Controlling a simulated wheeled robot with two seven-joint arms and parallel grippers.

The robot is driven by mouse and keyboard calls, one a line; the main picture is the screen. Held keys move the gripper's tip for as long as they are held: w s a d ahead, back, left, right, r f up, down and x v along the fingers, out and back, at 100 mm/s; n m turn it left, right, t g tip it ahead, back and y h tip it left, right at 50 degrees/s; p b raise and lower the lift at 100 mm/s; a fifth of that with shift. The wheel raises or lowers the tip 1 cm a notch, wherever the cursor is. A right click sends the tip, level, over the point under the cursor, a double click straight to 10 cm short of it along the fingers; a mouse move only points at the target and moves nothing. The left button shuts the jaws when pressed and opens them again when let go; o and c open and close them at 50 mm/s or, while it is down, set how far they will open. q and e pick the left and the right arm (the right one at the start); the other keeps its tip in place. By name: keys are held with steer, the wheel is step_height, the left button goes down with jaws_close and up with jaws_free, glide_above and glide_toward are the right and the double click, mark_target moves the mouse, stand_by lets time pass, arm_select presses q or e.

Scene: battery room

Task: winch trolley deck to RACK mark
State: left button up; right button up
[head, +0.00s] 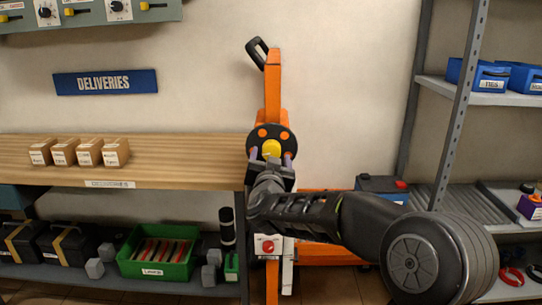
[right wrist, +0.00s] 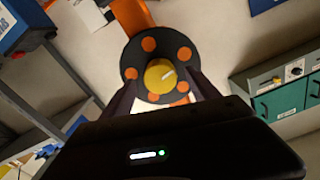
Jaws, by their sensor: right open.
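The winch trolley has an upright orange mast (head: 272,85) with a black handle (head: 257,52) at its top. A black winch disc with orange dots and a yellow hub (head: 271,148) sits on the mast; the yellow hub also shows in the right wrist view (right wrist: 160,76). My right gripper (head: 272,158) is open in front of the disc, its fingers on either side of the hub. I cannot tell if they touch it. Low orange framework (head: 335,252) shows right of the mast, partly behind my right arm. I cannot make out a RACK mark. My left gripper is out of view.
A wooden bench (head: 190,155) with several small boxes (head: 76,152) stands left. A green bin (head: 158,252) sits on its lower shelf. A grey rack (head: 440,90) with blue bins stands right. A dark battery (head: 380,187) with a red terminal shows behind my right arm.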

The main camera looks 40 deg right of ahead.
steer(key=v, duration=0.5)
